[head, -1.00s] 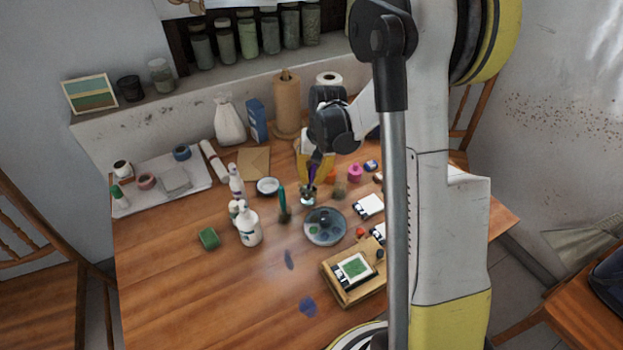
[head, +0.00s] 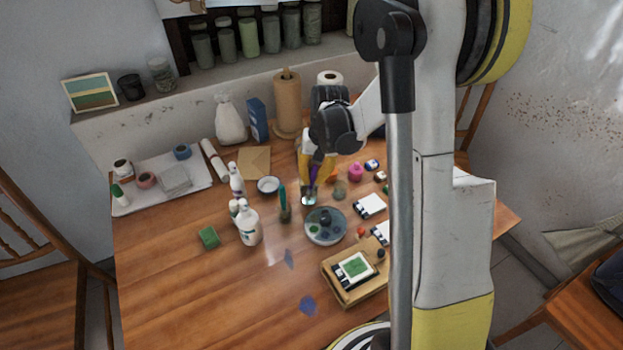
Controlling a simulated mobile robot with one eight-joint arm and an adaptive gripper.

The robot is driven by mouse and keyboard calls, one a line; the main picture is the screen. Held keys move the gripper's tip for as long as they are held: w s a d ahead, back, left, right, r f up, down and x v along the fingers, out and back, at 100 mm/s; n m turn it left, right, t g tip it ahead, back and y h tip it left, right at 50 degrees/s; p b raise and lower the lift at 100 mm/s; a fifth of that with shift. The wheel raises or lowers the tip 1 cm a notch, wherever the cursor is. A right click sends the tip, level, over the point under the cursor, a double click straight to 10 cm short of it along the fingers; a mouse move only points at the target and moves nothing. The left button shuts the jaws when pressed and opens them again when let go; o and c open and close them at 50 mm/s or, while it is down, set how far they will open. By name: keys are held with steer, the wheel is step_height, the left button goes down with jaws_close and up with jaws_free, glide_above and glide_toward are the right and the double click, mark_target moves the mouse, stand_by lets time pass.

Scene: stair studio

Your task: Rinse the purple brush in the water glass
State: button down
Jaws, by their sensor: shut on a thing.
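My gripper (head: 311,163), with yellow fingers, is shut on the purple brush (head: 314,172) above the middle of the table. The brush is tilted with its lower end down at a small clear glass (head: 308,200). I cannot tell whether the bristles are inside the glass or just over its mouth. A second small glass-like jar (head: 340,190) stands a little to the right; its contents are too small to make out.
A round palette (head: 325,238) lies just in front of the glass. A teal brush in a holder (head: 284,204) and white bottles (head: 249,226) stand to the left. A wooden tray (head: 344,297) is at the front right.

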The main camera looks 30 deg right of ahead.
steer(key=shift+r+p, duration=2.6)
steer(key=shift+r, duration=1.15)
step_height(320, 180, up, 5)
steer(key=p, duration=0.3)
